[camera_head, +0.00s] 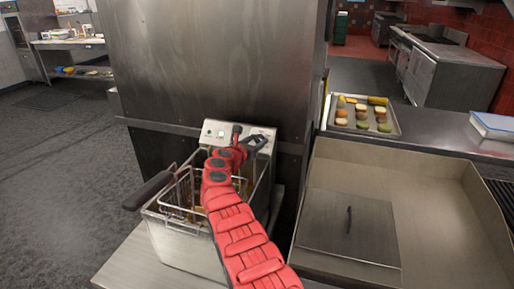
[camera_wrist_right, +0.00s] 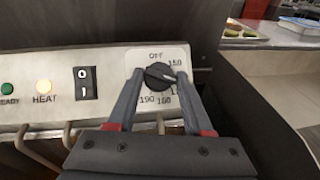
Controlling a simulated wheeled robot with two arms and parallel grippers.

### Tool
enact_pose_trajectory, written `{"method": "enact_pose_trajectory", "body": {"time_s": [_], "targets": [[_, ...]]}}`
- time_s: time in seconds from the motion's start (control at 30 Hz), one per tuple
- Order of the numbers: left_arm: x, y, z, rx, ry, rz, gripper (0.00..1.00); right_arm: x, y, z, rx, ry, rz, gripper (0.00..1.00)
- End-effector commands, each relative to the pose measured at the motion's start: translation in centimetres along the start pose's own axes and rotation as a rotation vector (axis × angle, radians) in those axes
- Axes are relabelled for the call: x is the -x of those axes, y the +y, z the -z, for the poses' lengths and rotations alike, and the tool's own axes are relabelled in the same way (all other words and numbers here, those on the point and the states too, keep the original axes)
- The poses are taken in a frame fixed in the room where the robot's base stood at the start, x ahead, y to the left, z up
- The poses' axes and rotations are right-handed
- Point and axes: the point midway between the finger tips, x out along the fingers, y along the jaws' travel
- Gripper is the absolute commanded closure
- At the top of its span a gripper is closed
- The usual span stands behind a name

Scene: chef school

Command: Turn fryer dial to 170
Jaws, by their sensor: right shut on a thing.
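The fryer (camera_head: 176,245) stands on a steel counter, its control panel (camera_head: 214,131) at the back. In the right wrist view the black dial (camera_wrist_right: 160,75) sits on the panel (camera_wrist_right: 120,60) between the fingers of my right gripper (camera_wrist_right: 159,78). The gripper is shut on the dial. Marks OFF, 150, 180 and 190 show around it; a mark at the lower right is partly hidden by a finger. The dial's ridge lies roughly sideways; I cannot tell its exact setting. My right gripper (camera_head: 247,139) also shows at the panel in the head view. My left gripper is not in view.
A rocker switch (camera_wrist_right: 87,82) and a lit HEAT lamp (camera_wrist_right: 44,87) are left of the dial. A wire basket with a black handle (camera_head: 148,190) sits in the fryer. A food tray (camera_head: 340,130) and a steel basin (camera_head: 440,220) are at right.

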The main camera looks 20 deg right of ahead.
Motion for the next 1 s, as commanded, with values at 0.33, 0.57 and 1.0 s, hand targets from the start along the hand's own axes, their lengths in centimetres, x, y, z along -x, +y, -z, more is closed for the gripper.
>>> {"method": "enact_pose_trajectory", "body": {"time_s": [0.33,0.57,1.0], "targets": [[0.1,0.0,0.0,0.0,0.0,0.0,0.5,0.1,0.2,-0.1,-0.004,0.0,-0.003,1.0],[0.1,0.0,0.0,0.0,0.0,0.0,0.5,0.1,0.2,-0.1,-0.004,0.0,-0.001,0.23],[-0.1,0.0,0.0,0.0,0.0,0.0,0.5,0.5,0.4,-2.1,-0.008,-0.001,-0.002,0.23]]}}
